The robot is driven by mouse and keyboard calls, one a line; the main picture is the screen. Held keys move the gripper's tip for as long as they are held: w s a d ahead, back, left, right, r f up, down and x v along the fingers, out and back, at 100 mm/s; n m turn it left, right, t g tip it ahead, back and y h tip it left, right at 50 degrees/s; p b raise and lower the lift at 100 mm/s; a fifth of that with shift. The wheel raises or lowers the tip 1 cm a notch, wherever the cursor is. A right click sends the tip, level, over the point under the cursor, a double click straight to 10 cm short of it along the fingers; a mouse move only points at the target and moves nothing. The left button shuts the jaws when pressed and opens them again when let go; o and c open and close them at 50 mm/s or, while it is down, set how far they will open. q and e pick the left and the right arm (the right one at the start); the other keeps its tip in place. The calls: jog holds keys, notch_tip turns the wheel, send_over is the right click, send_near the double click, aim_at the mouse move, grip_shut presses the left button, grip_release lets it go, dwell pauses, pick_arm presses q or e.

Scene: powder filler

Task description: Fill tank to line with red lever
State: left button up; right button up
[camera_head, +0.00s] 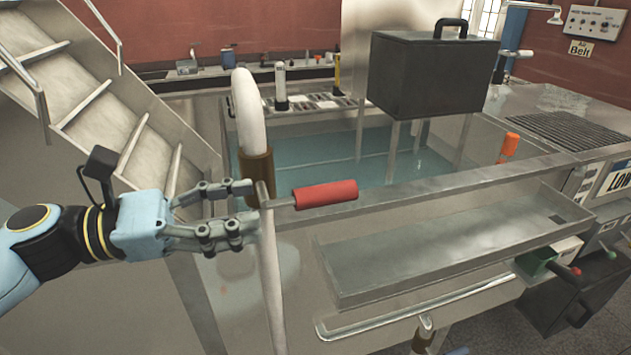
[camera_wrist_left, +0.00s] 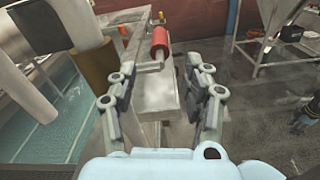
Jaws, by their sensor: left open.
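The red lever (camera_head: 325,194) is a red cylindrical handle on a metal rod, pointing right from a pipe joint at the tank's near edge. It also shows in the left wrist view (camera_wrist_left: 159,42), beyond the fingers. My left gripper (camera_head: 254,203) is open, with its fingers at the lever's pipe joint, left of the red handle; I cannot tell whether they touch. The tank (camera_head: 340,148) has metal walls and holds bluish liquid, also seen at the left of the left wrist view. No fill line can be made out.
A white curved pipe (camera_head: 248,108) with a brown collar rises behind my left gripper. A dark box (camera_head: 432,75) stands over the tank. An empty metal trough (camera_head: 450,240) lies along the near side. Stairs (camera_head: 75,85) rise at the left. An orange cylinder (camera_head: 509,146) stands at the tank's right.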

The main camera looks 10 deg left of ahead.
aim_at(318, 195)
pick_arm(q)
jog(key=p+x, duration=0.2)
jog(key=x, duration=0.7)
jog(key=shift+w, duration=0.1)
jog(key=shift+w+d, duration=0.3)
jog(key=shift+d, duration=0.25)
jog(key=shift+f, duration=0.1)
grip_shut()
